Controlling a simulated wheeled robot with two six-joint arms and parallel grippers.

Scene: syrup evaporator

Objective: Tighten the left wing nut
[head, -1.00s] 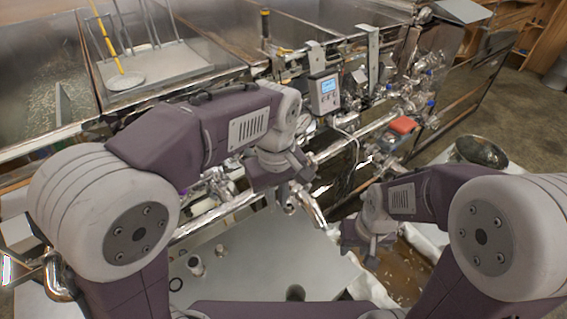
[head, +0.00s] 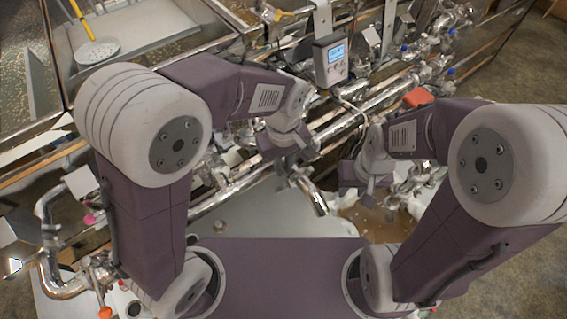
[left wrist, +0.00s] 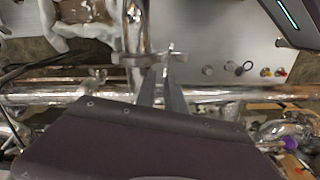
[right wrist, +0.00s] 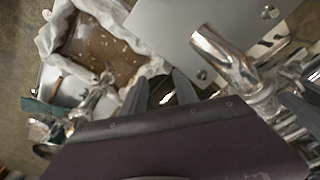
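My left gripper (head: 287,165) is at the pipe fitting below the front rail in the head view. In the left wrist view its two dark fingers (left wrist: 160,78) stand close together, with a narrow gap. Their tips are at a bright metal clamp (left wrist: 128,60) around a pipe. A small thin piece that looks like the wing nut (left wrist: 170,50) sticks out at the clamp's right end, at or just past the tips. I cannot tell whether the fingers grip it. My right gripper (head: 360,180) is open; its fingers (right wrist: 160,78) show apart and hold nothing visible.
A bent steel spout (head: 312,195) hangs between the grippers; it also shows in the right wrist view (right wrist: 220,50). A grey display box (head: 330,62) is above the rail. Grey table (head: 265,215) lies below, with a cloth-lined tray (right wrist: 100,50) beside it.

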